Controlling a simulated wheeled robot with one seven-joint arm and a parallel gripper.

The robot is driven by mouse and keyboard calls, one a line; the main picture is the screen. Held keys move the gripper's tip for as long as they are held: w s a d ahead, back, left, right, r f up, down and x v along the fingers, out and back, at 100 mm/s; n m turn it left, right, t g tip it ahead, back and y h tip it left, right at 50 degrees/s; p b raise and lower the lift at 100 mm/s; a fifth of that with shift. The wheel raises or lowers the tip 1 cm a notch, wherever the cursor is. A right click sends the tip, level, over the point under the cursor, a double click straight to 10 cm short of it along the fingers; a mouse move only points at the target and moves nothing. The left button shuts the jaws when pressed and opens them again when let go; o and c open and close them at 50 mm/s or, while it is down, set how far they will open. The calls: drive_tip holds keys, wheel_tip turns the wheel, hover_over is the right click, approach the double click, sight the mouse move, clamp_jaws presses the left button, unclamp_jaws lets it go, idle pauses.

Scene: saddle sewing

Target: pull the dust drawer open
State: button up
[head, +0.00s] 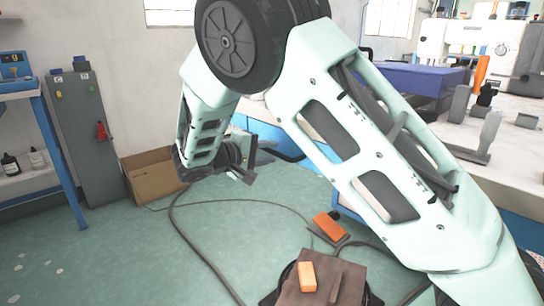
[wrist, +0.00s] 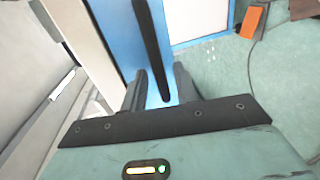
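A blue drawer front (wrist: 116,30) with a long black bar handle (wrist: 150,45) fills the upper middle of the wrist view. I take it for the dust drawer. In the head view a strip of the blue front (head: 268,132) and the black handle (head: 284,155) show between my arm links. My gripper (wrist: 161,85) is open, one dark finger on each side of the handle's near end, with gaps visible on both sides. Whether the fingertips reach past the bar in depth is unclear. In the head view my gripper (head: 252,168) is beside the front, partly hidden by my arm.
A workbench (head: 500,170) with a white machine (head: 475,45) stands at right. A cardboard box (head: 152,178) and a grey cabinet (head: 88,130) stand at left.

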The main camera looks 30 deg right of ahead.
drive_tip(key=shift+x, duration=0.95)
